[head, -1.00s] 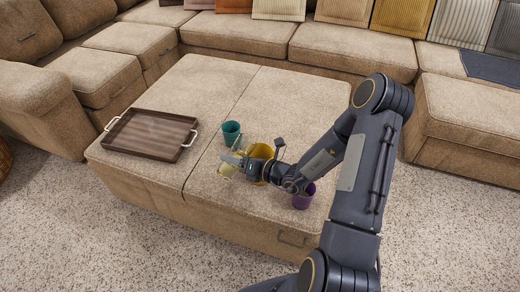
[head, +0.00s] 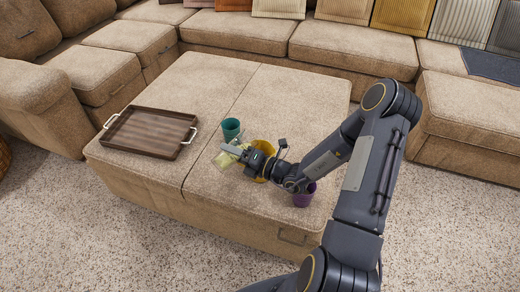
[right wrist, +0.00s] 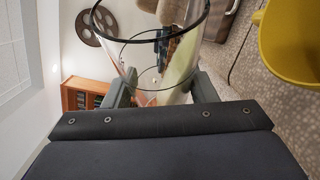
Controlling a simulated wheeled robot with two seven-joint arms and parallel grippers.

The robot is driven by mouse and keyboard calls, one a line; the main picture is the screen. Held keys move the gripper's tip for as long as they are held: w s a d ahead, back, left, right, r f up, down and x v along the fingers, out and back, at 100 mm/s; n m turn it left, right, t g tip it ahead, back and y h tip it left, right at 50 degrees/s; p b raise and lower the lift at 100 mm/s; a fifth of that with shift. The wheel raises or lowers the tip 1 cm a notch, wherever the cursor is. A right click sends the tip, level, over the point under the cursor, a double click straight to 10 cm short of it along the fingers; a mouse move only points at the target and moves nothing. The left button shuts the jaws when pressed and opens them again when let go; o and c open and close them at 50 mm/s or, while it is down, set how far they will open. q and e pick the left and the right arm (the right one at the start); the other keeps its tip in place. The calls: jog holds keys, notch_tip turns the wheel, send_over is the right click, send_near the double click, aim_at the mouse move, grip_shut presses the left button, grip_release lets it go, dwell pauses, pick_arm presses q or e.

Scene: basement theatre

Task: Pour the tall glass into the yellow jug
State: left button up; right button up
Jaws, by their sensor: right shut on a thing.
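The tall glass (head: 226,161) is clear with pale yellowish contents and is tilted over in the head view, just left of the yellow jug. My right gripper (head: 240,152) is shut around it. In the right wrist view the glass (right wrist: 158,60) sits between the two fingers, with its dark round rim across the top. The yellow jug (head: 264,146) stands on the ottoman, partly hidden behind my right gripper and wrist. Part of the jug also shows at the upper right of the wrist view (right wrist: 292,42). I cannot tell whether anything is flowing. My left gripper is out of sight.
A teal cup (head: 231,129) stands just behind the glass. A purple cup (head: 303,197) stands right of the jug, partly under my right arm. A brown tray (head: 150,132) lies on the ottoman's left side. The beige ottoman (head: 213,85) is clear at the back.

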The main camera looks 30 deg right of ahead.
aim_at(238, 145)
jog(key=shift+r, duration=0.1)
jog(key=shift+w+d+r+m+t+y+p, duration=0.1)
jog(key=shift+d+r+m+t+y+p, duration=0.2)
jog(key=shift+d+r+m+p, duration=0.5)
jog(key=shift+a+f+p, duration=0.15)
jog(key=shift+p, duration=0.2)
jog(key=shift+r+m+t+p, duration=0.4)
jog(key=shift+r+m+p, duration=0.2)
jog(key=shift+m+p, duration=0.4)
jog(key=shift+d+f+m, duration=0.15)
jog(key=shift+d+m, duration=0.15)
jog(key=shift+m, duration=0.2)
dwell(0.4)
